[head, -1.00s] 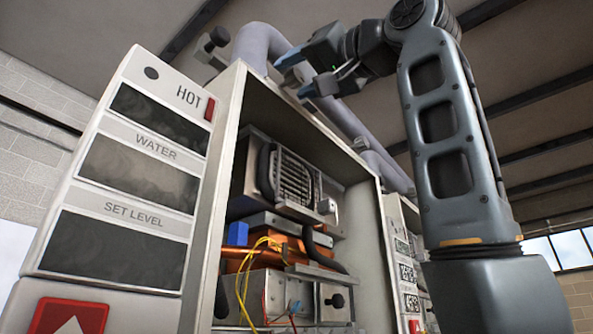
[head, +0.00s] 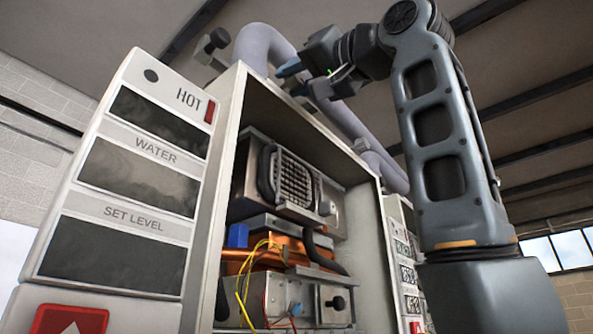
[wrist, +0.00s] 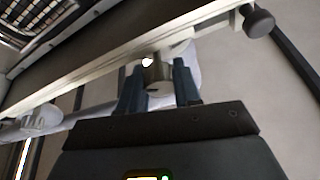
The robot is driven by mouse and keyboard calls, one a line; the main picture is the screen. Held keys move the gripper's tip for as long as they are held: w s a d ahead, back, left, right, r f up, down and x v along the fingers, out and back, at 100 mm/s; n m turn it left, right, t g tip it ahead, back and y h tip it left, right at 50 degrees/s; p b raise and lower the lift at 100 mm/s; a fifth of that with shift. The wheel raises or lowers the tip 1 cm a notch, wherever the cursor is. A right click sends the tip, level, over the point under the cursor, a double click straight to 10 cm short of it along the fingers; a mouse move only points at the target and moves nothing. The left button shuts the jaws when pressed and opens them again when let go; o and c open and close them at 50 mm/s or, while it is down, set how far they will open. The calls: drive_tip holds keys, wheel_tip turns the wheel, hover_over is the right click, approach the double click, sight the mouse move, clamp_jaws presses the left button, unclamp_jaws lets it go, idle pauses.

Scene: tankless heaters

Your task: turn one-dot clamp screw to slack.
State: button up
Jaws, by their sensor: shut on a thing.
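My gripper (head: 296,80) is above the top edge of the open heater case in the head view. In the wrist view its two dark blue fingers (wrist: 160,88) are shut on a grey, stubby, round-ended clamp screw (wrist: 156,74) beside the case edge. A small bright white spot shows at the screw's far end. I cannot tell whether it is a dot mark. A dark-knobbed clamp screw (head: 213,41) stands at the case's top left corner; the wrist view shows a similar dark knob (wrist: 257,20). A pale fitting (wrist: 38,120) lies at the left of the wrist view.
The open heater case (head: 225,150) holds a grille unit, copper parts and yellow wires (head: 247,275). A thick grey pipe (head: 262,45) runs behind the case top, close to my gripper. A tall display panel (head: 130,180) stands at the left.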

drive_tip(key=shift+n+g+y, duration=0.3)
drive_tip(key=shift+n, duration=0.3)
drive_tip(key=n+g+y, duration=0.1)
drive_tip(key=n+g, duration=0.1)
drive_tip(key=n, duration=0.3)
drive_tip(key=shift+n+g+y, duration=0.35)
drive_tip(key=shift+n+g, duration=0.45)
drive_tip(key=shift+n, duration=0.8)
drive_tip(key=shift+n+g+y, duration=0.35)
drive_tip(key=shift+n+g, duration=0.45)
drive_tip(key=shift+n, duration=0.8)
drive_tip(key=o, duration=1.1)
drive_tip(key=shift+c, duration=0.2)
